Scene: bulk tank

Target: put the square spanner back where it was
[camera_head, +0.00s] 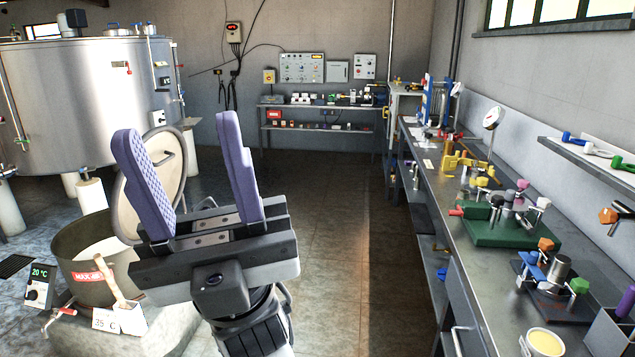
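My gripper (178,135) is in the left half of the view, with two purple padded fingers standing wide apart and nothing seen held between them. No tool in view can be told for certain as the square spanner. My gripper is well apart from all of these, across the floor from the bench.
A long bench (432,187) runs along the right wall with a green fixture (511,233), a dark-based fixture (556,279) and a yellow-filled tub (542,343). A steel tank (80,105) stands left. A vat (80,240) and round lid (150,185) are near my gripper. The middle floor (340,210) is clear.

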